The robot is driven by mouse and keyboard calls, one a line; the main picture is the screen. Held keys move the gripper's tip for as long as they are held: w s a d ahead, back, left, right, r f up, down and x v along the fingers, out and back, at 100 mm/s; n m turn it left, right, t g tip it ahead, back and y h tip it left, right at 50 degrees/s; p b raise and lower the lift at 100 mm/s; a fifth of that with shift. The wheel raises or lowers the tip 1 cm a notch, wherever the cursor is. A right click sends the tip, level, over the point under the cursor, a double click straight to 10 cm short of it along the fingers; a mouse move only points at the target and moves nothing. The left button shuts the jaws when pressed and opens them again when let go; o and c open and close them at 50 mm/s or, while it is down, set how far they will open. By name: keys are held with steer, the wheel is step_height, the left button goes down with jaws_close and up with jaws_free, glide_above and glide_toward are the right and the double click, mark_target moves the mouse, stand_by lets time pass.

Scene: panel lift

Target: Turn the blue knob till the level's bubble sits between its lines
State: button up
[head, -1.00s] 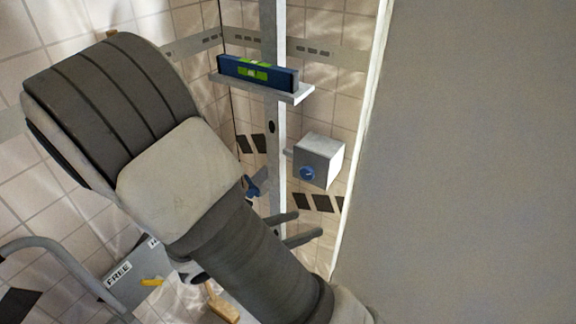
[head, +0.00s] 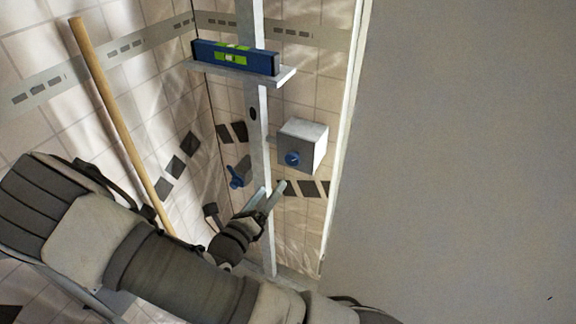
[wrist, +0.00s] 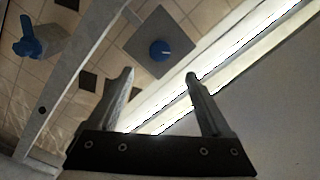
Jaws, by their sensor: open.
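The blue knob (head: 292,158) is on the front face of a grey box (head: 312,147) beside the upright post. In the wrist view the knob (wrist: 160,50) is round with a pale mark and sits just beyond and between the fingertips. The blue level (head: 235,57) lies on a small shelf (head: 285,76) on the post, above the box. Its green vial (head: 233,57) shows, but the bubble is too small to place surely against the lines. My gripper (head: 271,192) is open and empty, below and left of the knob, apart from it. It also shows in the wrist view (wrist: 160,78).
The upright metal post (head: 257,120) stands left of the box. A blue handled fitting (head: 239,174) is left of the post. A wooden pole (head: 120,125) leans at the left. A large grey panel (head: 450,150) fills the right side.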

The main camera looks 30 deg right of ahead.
mark_target(291, 161)
steer(key=x, duration=1.1)
steer(key=shift+b, duration=0.35)
jaws_close()
